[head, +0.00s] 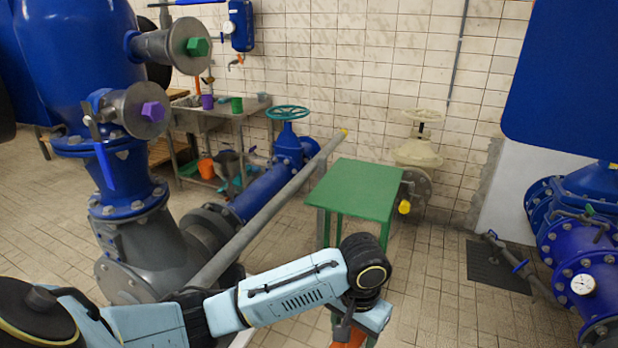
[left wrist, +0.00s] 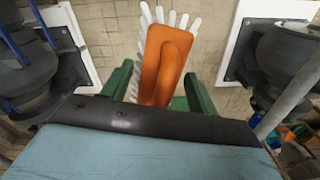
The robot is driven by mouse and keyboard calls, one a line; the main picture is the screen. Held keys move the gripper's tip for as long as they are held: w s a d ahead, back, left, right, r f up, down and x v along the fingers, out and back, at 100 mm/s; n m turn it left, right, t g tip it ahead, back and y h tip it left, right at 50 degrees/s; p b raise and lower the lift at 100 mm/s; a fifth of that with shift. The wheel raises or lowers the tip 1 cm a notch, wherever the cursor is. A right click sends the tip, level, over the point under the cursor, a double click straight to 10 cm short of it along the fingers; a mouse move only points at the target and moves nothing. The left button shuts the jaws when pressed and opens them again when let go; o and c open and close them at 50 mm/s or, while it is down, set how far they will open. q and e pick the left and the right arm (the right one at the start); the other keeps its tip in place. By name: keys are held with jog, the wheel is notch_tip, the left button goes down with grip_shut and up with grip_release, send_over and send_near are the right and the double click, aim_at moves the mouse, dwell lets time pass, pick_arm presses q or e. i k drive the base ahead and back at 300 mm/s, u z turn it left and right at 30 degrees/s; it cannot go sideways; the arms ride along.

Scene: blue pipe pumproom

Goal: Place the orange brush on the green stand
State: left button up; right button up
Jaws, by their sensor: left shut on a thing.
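The orange brush (left wrist: 165,60) with white bristles stands out in front of my left gripper in the left wrist view, and green parts show on both sides of it. Its orange also shows at the bottom edge of the head view (head: 350,342), mostly cut off. My left gripper (head: 352,334) points down and is shut on the brush; its fingertips are hard to make out. The green stand (head: 356,188) is a flat-topped table in the middle of the head view, behind my left wrist. Its visible top is bare. My right gripper is not in view.
A long grey pipe (head: 270,210) slants up beside the stand's left edge. A blue valve with a teal handwheel (head: 287,113) and a cream valve (head: 420,150) stand behind. Blue pipework (head: 590,255) is at right. Tiled floor (head: 435,285) right of the stand is open.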

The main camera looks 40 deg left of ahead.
aim_at(365, 173)
jog(key=u, duration=0.75)
jog(key=i, duration=2.65)
jog(key=z, duration=0.7)
